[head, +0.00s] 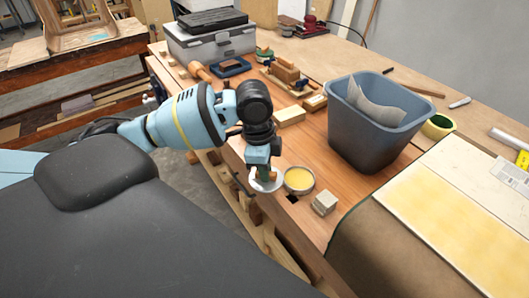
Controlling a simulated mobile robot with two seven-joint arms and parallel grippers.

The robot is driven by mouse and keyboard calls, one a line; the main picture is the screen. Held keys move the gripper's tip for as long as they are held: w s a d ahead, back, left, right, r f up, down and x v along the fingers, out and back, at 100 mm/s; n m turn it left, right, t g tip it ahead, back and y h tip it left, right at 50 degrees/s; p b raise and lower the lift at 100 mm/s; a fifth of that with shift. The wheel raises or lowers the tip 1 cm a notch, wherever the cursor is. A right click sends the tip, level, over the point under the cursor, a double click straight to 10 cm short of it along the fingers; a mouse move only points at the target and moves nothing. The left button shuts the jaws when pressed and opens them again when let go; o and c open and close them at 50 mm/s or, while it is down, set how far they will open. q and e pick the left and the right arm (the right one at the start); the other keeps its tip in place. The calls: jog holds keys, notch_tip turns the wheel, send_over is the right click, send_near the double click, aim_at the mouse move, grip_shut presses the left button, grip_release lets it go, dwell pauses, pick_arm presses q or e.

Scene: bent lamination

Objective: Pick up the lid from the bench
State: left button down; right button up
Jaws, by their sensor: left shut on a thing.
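The lid (266,187) is a small round pale metal disc at the bench's near edge, partly hidden by my left gripper. My left gripper (264,175) points down and is shut on the lid. I cannot tell whether the lid touches the bench or is slightly above it. An open round tin (299,180) with yellow contents stands just right of the lid. My right gripper is not in view.
A small pale block (324,203) lies right of the tin. A grey bin (375,125) with paper in it stands farther right. Wooden blocks (290,116) and a grey toolbox (210,42) are behind. A yellowish panel (455,210) covers the bench's right side.

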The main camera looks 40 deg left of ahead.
pick_arm(q)
jog(key=s+d, duration=0.1)
jog(key=s, duration=0.1)
jog(key=s+d, duration=0.1)
jog(key=s, duration=0.1)
jog(key=shift+d+r, duration=0.2)
jog(key=shift+d, duration=0.1)
